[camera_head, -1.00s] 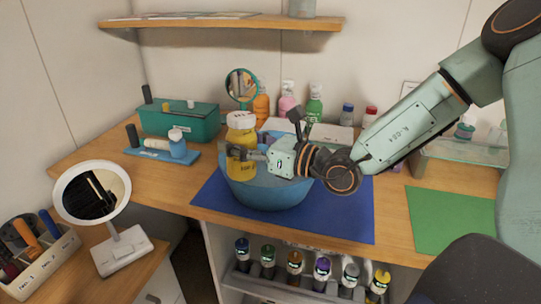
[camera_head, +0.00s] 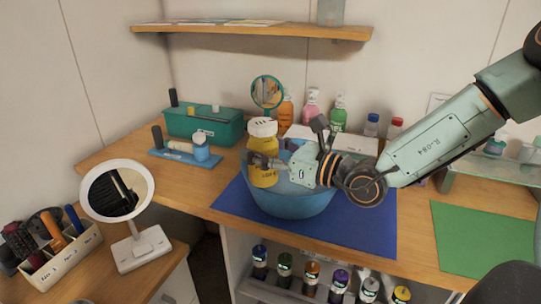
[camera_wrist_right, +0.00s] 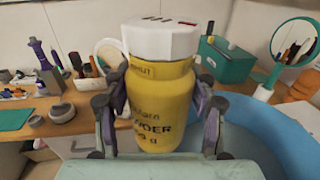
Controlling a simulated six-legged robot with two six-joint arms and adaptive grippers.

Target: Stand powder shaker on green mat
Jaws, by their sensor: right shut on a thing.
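The powder shaker (camera_head: 262,165) is a yellow bottle with a white faceted lid, upright in the head view. My right gripper (camera_head: 262,162) is shut around its body and holds it over the left part of the blue bowl (camera_head: 290,205). In the right wrist view, the shaker (camera_wrist_right: 160,95) stands between the two purple-padded fingers, with its label partly showing and the bowl (camera_wrist_right: 265,115) behind and to the right. The green mat (camera_head: 485,240) lies flat and bare at the right of the wooden table. My left gripper is not in view.
The bowl stands on a blue mat (camera_head: 370,232). A teal box (camera_head: 205,127), a round hand mirror (camera_head: 267,92) and several pump bottles stand behind. A white mirror (camera_head: 140,245) is at left. A clear shelf (camera_head: 480,165) stands behind the green mat.

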